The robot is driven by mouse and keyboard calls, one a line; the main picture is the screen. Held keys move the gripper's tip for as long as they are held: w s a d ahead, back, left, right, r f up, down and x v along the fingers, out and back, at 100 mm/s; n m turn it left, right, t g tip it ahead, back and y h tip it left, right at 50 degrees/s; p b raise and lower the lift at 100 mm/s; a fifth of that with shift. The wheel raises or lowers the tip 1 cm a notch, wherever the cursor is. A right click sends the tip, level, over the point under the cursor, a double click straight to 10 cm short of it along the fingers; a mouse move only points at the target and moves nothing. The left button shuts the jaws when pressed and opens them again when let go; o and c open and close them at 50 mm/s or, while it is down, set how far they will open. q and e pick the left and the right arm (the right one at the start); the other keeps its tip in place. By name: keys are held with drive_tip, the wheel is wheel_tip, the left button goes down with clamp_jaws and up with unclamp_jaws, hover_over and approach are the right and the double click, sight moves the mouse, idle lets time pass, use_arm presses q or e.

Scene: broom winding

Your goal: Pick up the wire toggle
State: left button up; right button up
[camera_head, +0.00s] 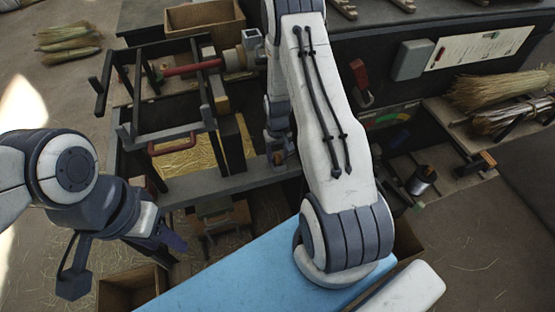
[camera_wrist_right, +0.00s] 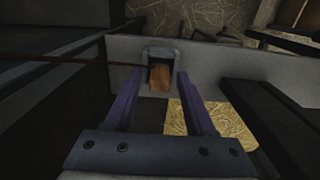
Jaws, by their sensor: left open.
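The wire toggle (camera_wrist_right: 159,78) is a small orange-brown wooden piece, seated in a grey bracket (camera_wrist_right: 175,55) on a grey beam in the right wrist view. A thin dark wire (camera_wrist_right: 75,60) runs to it from the left. My right gripper (camera_wrist_right: 160,88) is open, with its purple fingers apart on either side of the toggle; I see a gap on both sides. In the head view my right gripper (camera_head: 279,150) is low at the beam, partly hidden by my arm. My left gripper (camera_head: 172,240) is open and empty at the lower left, away from the toggle.
A dark frame with a red roller (camera_head: 192,68) stands left of my right arm. A blue panel (camera_head: 250,275) lies in front. Straw bundles (camera_head: 500,90) rest on the right shelf, near a metal can (camera_head: 422,181). An open wooden box (camera_head: 130,288) is at the lower left.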

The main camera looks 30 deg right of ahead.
sight(277, 155)
clamp_jaws()
drive_tip(key=shift+a+r+b, duration=0.2)
drive_tip(key=shift+r+b, duration=0.2)
wheel_tip(277, 155, up, 7)
drive_tip(key=shift+f+b, duration=0.2)
drive_tip(key=shift+b, duration=0.1)
drive_tip(key=s+a+b, duration=0.1)
drive_tip(key=s+a, duration=0.1)
drive_tip(key=a, duration=0.7)
drive_tip(key=s+a+b, duration=0.2)
drive_tip(key=a, duration=0.8)
drive_tip(key=shift+s+f, duration=0.2)
drive_tip(key=shift+s, duration=0.2)
